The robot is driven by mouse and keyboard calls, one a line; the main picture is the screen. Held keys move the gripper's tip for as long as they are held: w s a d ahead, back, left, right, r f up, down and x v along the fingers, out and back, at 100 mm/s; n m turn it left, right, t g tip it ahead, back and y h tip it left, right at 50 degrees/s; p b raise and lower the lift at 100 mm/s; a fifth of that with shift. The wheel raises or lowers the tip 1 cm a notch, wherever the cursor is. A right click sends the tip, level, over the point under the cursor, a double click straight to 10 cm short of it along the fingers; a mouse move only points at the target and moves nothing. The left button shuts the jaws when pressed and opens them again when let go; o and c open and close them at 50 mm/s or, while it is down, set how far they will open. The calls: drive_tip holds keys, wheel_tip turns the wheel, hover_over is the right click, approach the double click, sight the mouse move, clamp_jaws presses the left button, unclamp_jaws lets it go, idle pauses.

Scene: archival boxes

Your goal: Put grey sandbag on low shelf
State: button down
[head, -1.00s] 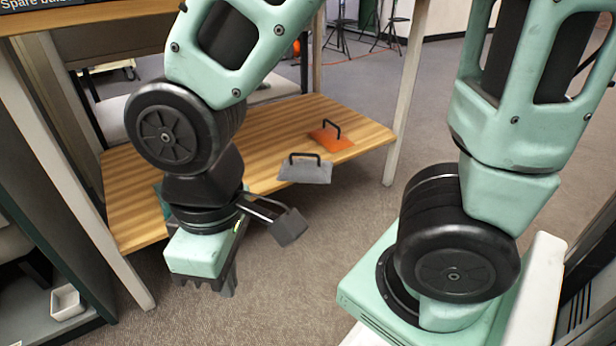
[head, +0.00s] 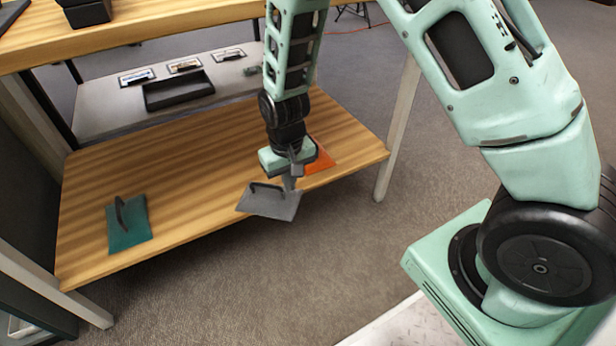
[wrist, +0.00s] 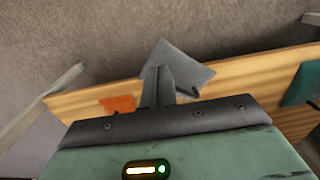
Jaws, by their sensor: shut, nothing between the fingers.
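The grey sandbag (head: 272,205), a flat pad with a dark loop handle, lies at the front edge of the low wooden shelf (head: 190,165). Part of it sticks out past that edge over the carpet. My gripper (head: 290,184) points down right at the sandbag's back right side, with its fingers shut and nothing between them. In the wrist view the shut fingers (wrist: 158,86) overlap the grey sandbag (wrist: 187,66), and its handle shows just right of them. I cannot tell whether the fingers touch the sandbag.
An orange sandbag (head: 321,160) lies behind my gripper, partly hidden. A teal sandbag (head: 128,236) lies at the shelf's left end. The shelf is bare between teal and grey. A wooden tabletop (head: 150,35) overhangs the back, and a pale leg (head: 398,130) stands at the right.

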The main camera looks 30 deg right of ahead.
sight(285, 205)
wheel_tip(285, 205, down, 11)
drive_tip(key=b, duration=0.6)
drive_tip(key=shift+d+r, duration=0.1)
drive_tip(key=shift+r, duration=0.1)
drive_tip(key=w+b, duration=0.1)
drive_tip(key=w, duration=0.1)
drive_tip(key=shift+w+r, duration=0.1)
drive_tip(key=shift+w, duration=0.25)
drive_tip(key=shift+w+r+b, duration=0.1)
drive_tip(key=shift+w+b, duration=0.2)
drive_tip(key=shift+w, duration=0.25)
drive_tip(key=shift+w+r, duration=0.1)
drive_tip(key=shift+w, duration=0.05)
